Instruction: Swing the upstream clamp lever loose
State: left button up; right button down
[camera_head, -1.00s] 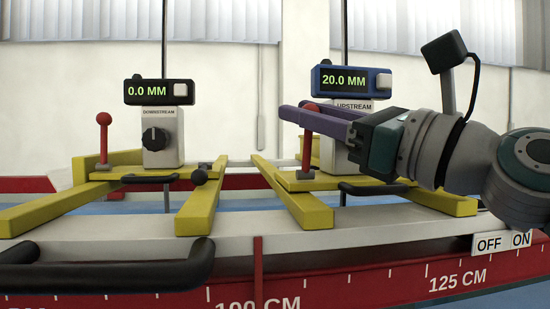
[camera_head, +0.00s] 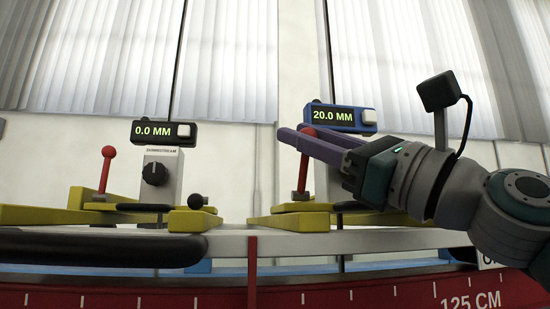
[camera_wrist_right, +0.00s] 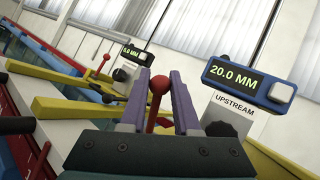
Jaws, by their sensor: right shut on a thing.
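The upstream clamp lever, a red ball-topped handle (camera_head: 307,138), stands close to upright on the yellow upstream carriage (camera_head: 300,220). Its red ball also shows between the fingers in the right wrist view (camera_wrist_right: 160,84). My right gripper (camera_head: 295,137) comes in from the right, its purple fingers shut on the lever just below the ball. The blue upstream readout (camera_head: 333,116) behind it shows 20.0 MM. The lower part of the upstream post is hidden behind my fingers and wrist. My left gripper is not in view.
At the left, the downstream carriage carries another red lever (camera_head: 107,160), a post with a black knob (camera_head: 155,174) and a black readout (camera_head: 150,132) showing 0.0 MM. A black handle bar (camera_head: 100,248) and the red scale rail (camera_head: 345,292) run in front.

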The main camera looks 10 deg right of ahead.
jog(key=c, duration=0.6)
grip_release()
jog(key=shift+c, duration=0.2)
jog(key=b+v, duration=0.4)
jog(key=v, duration=0.6)
jog(key=shift+b, duration=0.35)
jog(key=shift+w, duration=0.1)
